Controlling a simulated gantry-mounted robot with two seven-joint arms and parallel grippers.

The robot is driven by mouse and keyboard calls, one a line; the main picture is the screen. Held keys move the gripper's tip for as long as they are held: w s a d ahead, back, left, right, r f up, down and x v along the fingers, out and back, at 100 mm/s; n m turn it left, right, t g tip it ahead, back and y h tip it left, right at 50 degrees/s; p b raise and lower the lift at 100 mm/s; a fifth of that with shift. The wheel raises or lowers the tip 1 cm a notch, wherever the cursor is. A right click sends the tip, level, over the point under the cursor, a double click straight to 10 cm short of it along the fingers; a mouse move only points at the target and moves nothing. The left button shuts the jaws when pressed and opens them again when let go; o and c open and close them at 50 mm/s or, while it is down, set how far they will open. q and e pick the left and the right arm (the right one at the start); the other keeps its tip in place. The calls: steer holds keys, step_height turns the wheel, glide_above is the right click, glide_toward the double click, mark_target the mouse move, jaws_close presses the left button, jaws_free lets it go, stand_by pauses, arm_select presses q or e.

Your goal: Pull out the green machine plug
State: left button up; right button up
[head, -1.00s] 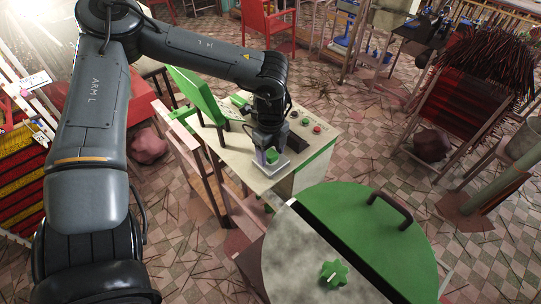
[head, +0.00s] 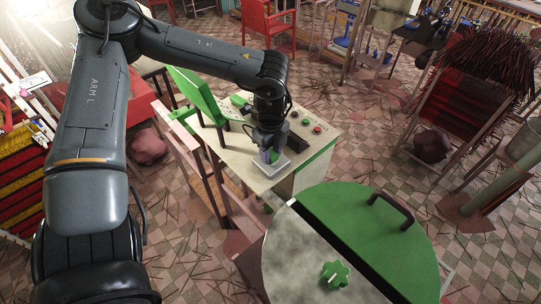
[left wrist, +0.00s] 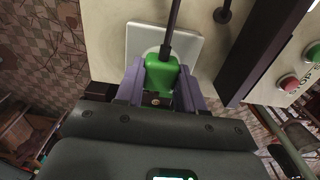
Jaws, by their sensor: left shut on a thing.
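The green plug (left wrist: 161,76) shows in the left wrist view, with a black cord running up from it. It stands over the white socket plate (left wrist: 145,37); I cannot tell if there is a gap between them. My left gripper (left wrist: 160,88) is shut on the plug, with one purple finger on each side of it. In the head view the left gripper (head: 268,152) points down over the socket plate (head: 283,167) on the machine's cream top (head: 250,175), and it hides most of the plug. My right gripper is out of view.
The raised green panel (head: 196,93) stands left of my gripper. A red button (head: 317,129) and a green button (head: 305,121) are on the machine top to the right. A large round drum with a green lid (head: 350,212) stands in front.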

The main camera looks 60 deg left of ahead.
mark_target(271, 153)
arm_select(q)
jaws_close()
steer(key=shift+r, duration=0.2)
steer(key=shift+r+p, duration=1.2)
steer(key=shift+r, duration=0.5)
steer(key=shift+r+p, duration=0.65)
steer(key=shift+r, duration=0.45)
